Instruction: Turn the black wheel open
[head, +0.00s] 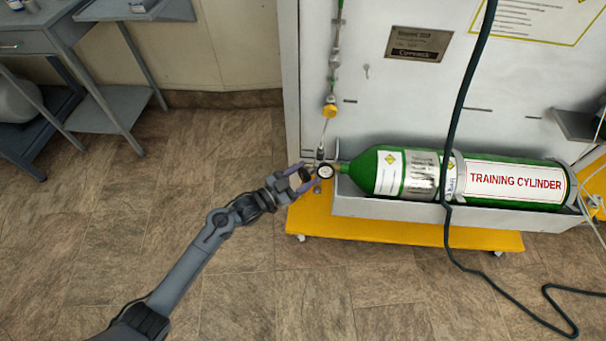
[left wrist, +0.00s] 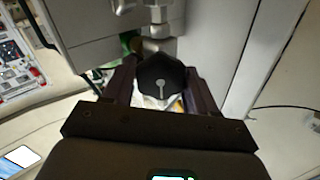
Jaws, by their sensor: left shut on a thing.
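The black wheel (left wrist: 161,80) sits between the two fingers of my left gripper in the left wrist view. It is dark and many-sided, with a pale keyhole-like mark on its face. My left gripper (head: 300,178) is shut on it at the valve end of the green training cylinder (head: 385,171) in the head view. The wheel (head: 305,174) is small and partly hidden by the fingers there. My right gripper is not in view.
The cylinder lies in a grey trough (head: 400,208) above a yellow base (head: 400,234). A dark hose (head: 461,100) hangs across the cylinder's front. Grey tables (head: 55,40) stand at left. The floor between is clear.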

